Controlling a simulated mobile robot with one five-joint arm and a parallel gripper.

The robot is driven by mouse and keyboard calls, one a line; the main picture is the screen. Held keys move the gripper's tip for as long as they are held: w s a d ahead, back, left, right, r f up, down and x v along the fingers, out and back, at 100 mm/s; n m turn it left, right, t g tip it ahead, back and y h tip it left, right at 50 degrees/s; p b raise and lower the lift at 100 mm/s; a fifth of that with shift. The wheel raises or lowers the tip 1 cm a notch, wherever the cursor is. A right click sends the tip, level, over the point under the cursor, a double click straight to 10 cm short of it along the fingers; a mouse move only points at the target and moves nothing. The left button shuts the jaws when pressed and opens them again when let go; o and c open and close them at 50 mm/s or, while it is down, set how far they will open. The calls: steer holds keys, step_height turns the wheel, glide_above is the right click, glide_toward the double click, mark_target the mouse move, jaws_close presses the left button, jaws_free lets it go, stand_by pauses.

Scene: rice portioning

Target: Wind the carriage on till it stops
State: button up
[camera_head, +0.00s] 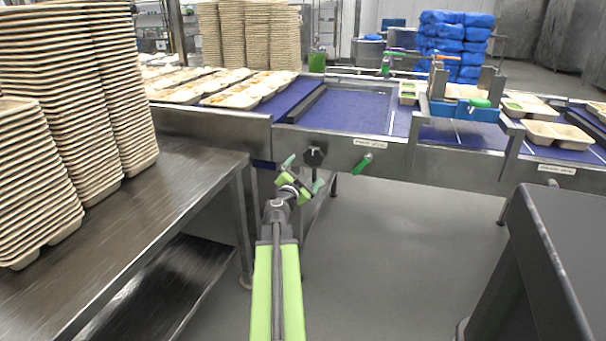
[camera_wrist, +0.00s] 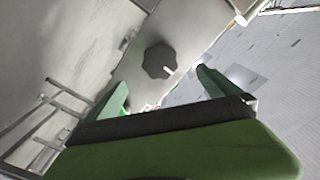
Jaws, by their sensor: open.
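My gripper (camera_head: 303,174) is open and empty in front of the conveyor's steel side. A black lobed knob (camera_head: 314,157) sits on that side, just beyond the fingertips. In the wrist view the knob (camera_wrist: 158,61) lies ahead of the gap between the green fingers (camera_wrist: 162,86), with a pale mark at its lower right edge. The fingers appear apart from it. A blue and metal unit (camera_head: 465,111) with green handles straddles the belt at the right; it looks like the carriage, though I cannot be sure. Any link between knob and unit is hidden.
A green lever (camera_head: 362,164) sticks out right of the knob. A steel table (camera_head: 190,185) with tall tray stacks (camera_head: 75,90) stands at the left. A dark machine (camera_head: 545,265) stands at the lower right. Grey floor (camera_head: 400,240) between them is clear.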

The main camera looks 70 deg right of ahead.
mark_target(313, 158)
steer(key=d, duration=1.1)
steer(key=shift+w, duration=0.3)
steer(key=shift+c, duration=0.4)
steer(key=c, duration=1.3)
steer(key=n, duration=0.3)
steer(key=shift+n, duration=1.7)
